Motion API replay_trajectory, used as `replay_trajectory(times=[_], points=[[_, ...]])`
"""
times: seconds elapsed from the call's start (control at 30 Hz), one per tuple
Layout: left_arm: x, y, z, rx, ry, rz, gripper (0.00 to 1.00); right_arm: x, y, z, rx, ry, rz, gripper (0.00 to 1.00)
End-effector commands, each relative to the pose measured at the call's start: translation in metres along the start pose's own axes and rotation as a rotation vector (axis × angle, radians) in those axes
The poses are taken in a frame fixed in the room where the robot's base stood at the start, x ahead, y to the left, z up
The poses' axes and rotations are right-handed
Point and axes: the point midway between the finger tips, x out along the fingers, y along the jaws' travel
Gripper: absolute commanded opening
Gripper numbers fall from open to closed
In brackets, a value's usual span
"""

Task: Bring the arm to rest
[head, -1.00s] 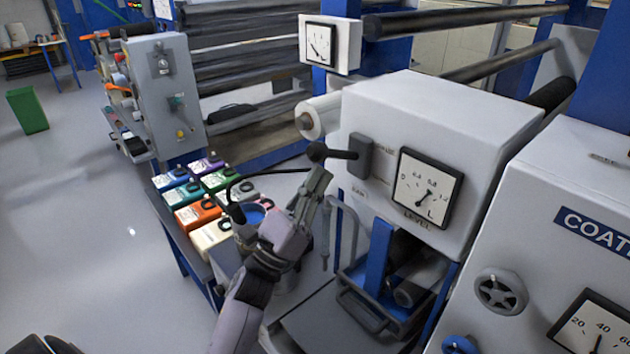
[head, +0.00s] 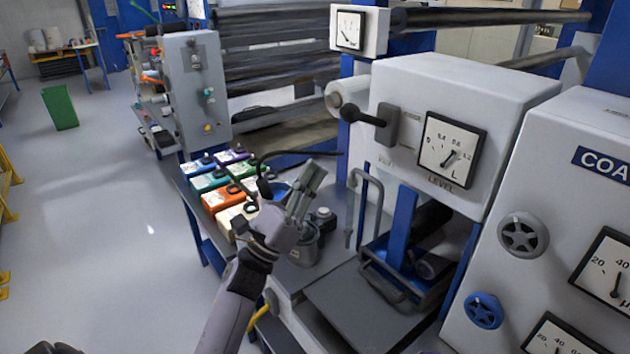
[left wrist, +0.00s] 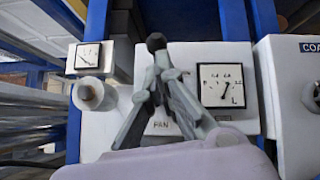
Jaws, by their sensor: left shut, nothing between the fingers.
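My left gripper (head: 313,170) is shut and empty. In the head view it is raised over the side table, left of and below the black-knobbed lever (head: 362,117) on the white level box (head: 420,85), clear of it in the picture. The lever sticks out to the left, nearly level. In the left wrist view the shut fingers (left wrist: 162,72) point up in front of the box, and the lever's black knob (left wrist: 156,41) shows just above their tips. My right gripper is not in view.
Coloured containers (head: 208,201) and a metal pot (head: 304,248) stand on the side table beside my left arm. A grey tray (head: 350,300) and the coating cabinet (head: 560,170) are to the right. Open floor (head: 110,230) lies to the left.

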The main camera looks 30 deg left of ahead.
Motion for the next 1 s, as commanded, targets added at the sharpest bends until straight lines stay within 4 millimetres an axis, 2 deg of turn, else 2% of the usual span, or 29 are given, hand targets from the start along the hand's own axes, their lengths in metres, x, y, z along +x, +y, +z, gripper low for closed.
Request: replay_trajectory(times=[0.33,0.57,0.67,0.77,0.87,0.97,1.0], points=[[0.000,0.001,0.000,-0.001,0.000,0.000,0.00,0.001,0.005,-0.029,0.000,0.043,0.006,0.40],[-0.001,0.001,0.000,-0.005,0.001,0.003,0.00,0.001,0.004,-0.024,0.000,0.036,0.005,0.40],[-0.003,0.005,-0.004,-0.067,0.013,0.045,0.00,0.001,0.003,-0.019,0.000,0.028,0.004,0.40],[-0.012,0.017,-0.015,-0.240,0.041,0.166,0.00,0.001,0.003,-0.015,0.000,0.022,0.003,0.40],[-0.034,0.032,-0.036,-0.513,0.070,0.368,0.00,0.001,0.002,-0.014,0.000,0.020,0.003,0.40],[-0.068,0.043,-0.065,-0.815,0.079,0.617,0.00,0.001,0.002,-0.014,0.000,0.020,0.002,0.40],[-0.085,0.044,-0.078,-0.932,0.076,0.723,0.00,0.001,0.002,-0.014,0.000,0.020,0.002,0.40]])
